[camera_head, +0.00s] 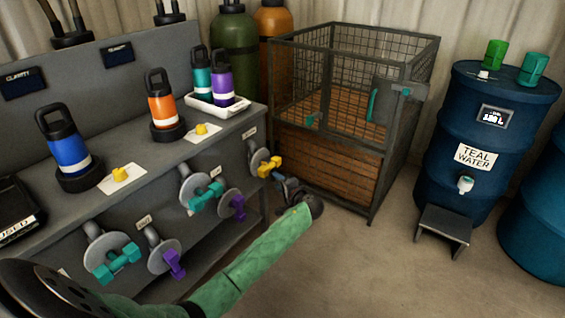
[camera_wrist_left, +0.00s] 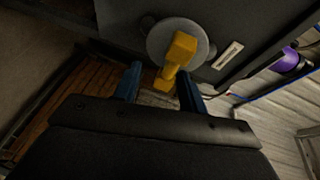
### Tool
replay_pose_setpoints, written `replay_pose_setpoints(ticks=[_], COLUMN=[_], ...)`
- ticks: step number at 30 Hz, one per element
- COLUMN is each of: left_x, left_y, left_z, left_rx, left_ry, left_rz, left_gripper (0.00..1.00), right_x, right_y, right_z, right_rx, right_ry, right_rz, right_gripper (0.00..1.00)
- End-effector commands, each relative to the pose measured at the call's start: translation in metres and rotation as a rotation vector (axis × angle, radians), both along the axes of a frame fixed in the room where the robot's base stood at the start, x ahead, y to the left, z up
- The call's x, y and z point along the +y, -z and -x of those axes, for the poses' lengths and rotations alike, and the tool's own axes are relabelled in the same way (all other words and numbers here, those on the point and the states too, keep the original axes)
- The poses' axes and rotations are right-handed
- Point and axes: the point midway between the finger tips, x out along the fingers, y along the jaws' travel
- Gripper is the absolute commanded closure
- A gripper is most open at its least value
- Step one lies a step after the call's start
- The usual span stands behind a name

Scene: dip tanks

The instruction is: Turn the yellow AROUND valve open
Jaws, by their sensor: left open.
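The yellow valve (camera_head: 269,166) sits on a round grey disc at the far right end of the bench front. It also shows in the left wrist view (camera_wrist_left: 177,62), its handle pointing toward my gripper. My left gripper (camera_head: 288,187) is just in front of the valve, at the end of my green-sleeved arm. In the left wrist view its two blue fingers (camera_wrist_left: 160,90) are apart, with the lower end of the yellow handle between their tips. I cannot tell whether they touch it. The valve's label is too small to read. My right gripper is not in view.
Teal valves (camera_head: 205,196) and purple valves (camera_head: 237,207) line the bench front left of the yellow one. Bottles stand on the bench (camera_head: 200,140). A wire-and-wood crate (camera_head: 325,157) stands close on the right.

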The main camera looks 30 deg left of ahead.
Motion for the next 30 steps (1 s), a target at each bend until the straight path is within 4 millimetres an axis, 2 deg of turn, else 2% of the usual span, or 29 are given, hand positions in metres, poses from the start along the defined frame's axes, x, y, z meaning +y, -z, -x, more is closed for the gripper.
replay_pose_setpoints(ticks=[4, 10, 14, 24, 30], left_x=[0.007, 0.006, 0.012, 0.054, 0.071], left_y=[-0.003, -0.012, -0.012, -0.012, -0.011], left_z=[-0.004, -0.007, -0.011, -0.032, -0.04], left_rx=[0.023, 0.031, 0.041, 0.041, 0.04], left_ry=[0.007, 0.03, 0.031, 0.031, 0.031], left_rz=[-0.131, -0.178, -0.182, -0.18, -0.18], left_gripper=[0.58, 0.58, 0.58, 0.58, 0.58], right_x=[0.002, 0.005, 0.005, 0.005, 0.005], right_y=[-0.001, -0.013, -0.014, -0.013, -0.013], right_z=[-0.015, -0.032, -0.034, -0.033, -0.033], right_rx=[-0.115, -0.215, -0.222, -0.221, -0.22], right_ry=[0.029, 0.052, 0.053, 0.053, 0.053], right_rz=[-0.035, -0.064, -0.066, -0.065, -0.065], right_gripper=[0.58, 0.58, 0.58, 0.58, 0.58])
